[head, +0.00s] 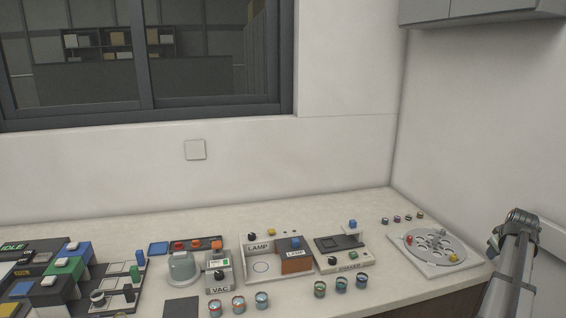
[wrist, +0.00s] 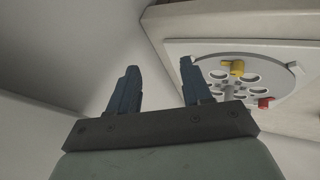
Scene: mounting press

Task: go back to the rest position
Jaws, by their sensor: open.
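My gripper (wrist: 156,84) shows in the wrist view with its two dark fingers spread apart and nothing between them. It is off to the side of the round grey disc (wrist: 268,82), which lies to its right in that view. In the head view my arm reaches up at the right edge, beside the bench, and the fingers cannot be made out there.
The grey disc with holes sits on a white plate (head: 441,267) at the bench's right end. Lamp box (head: 275,258), shaker (head: 343,251), vacuum unit (head: 218,271) and several small jars (head: 340,284) stand leftward. The wall (head: 480,130) is close behind.

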